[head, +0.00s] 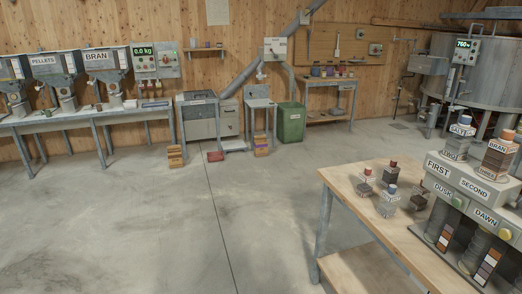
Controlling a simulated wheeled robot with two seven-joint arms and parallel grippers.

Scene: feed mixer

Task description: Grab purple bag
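I see no object that I can clearly tell is a purple bag. A small brown crate (262,151) on the floor beside the green bin has a purplish patch near its top, too small to make out. Small coloured items stand on the back workbench (331,82) and on the wall shelf (205,49), also too small to identify. Neither of my grippers is in view.
A long bench (90,120) with feed dispensers is at the left. A red item (215,156) and a crate (176,156) lie on the floor. The middle floor is clear.

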